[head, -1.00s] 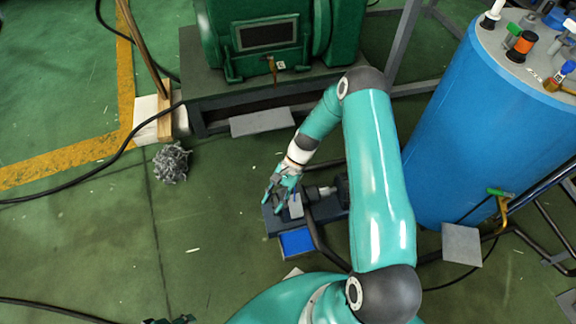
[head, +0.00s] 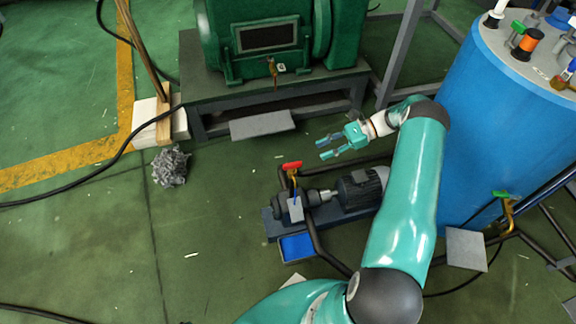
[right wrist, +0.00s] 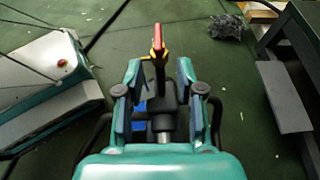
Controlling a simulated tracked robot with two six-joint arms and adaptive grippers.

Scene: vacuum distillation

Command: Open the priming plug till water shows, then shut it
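A small pump (head: 321,197) with a dark motor (head: 360,190) stands on a blue base on the floor. A brass fitting with a red handle (head: 292,165) rises from the pump's left end; it also shows in the right wrist view (right wrist: 158,38). I cannot tell which part is the priming plug, and no water is visible. My right gripper (head: 324,149) is open and empty, above and to the right of the red handle in the head view. In the right wrist view its spread fingers (right wrist: 159,66) frame the pump, with the handle beyond. My left gripper is not in view.
A blue tray (head: 297,247) lies in front of the pump, with dark pipes beside it. A green machine (head: 265,45) stands behind on a dark frame. A large blue tank (head: 480,130) is at the right. Grey tangled waste (head: 170,167) lies left on open floor.

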